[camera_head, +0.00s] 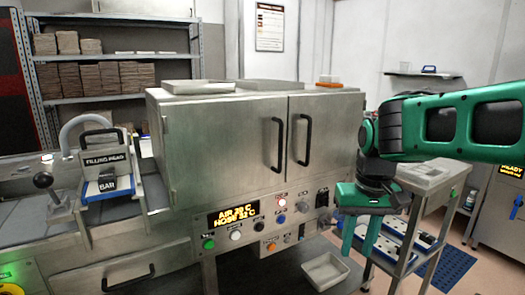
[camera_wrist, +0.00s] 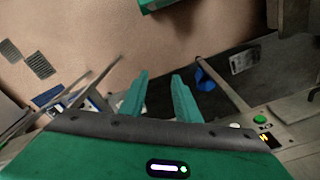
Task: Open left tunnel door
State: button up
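The grey metal tunnel cabinet (camera_head: 250,97) stands in the middle of the head view with two doors, both closed. The left tunnel door (camera_head: 220,145) has a black vertical handle (camera_head: 278,145) near its right edge. The right door (camera_head: 335,130) has a similar handle (camera_head: 304,140) close beside it. My gripper (camera_head: 360,240) hangs fingers-down to the right of the cabinet, below door level and apart from both handles. It also shows in the wrist view (camera_wrist: 158,92), its two green fingers spread with nothing between them. The door handles are not visible in the wrist view.
A control panel (camera_head: 262,218) with knobs and a lit display runs below the doors. A filling head station (camera_head: 105,165) stands at left. A trolley (camera_head: 405,240) with trays stands behind my gripper. A pale tray (camera_head: 325,270) sits low below the panel.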

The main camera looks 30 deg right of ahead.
jog(key=w+r+n+t, duration=0.2)
jog(key=w+r, duration=1.1)
jog(key=n+t, duration=0.2)
send_near(281, 140)
jog(key=f, duration=0.1)
jog(key=x, duration=1.1)
jog(key=shift+w+d, duration=0.1)
jog(key=shift+w, duration=0.1)
jog(key=shift+c, duration=0.5)
grip_shut()
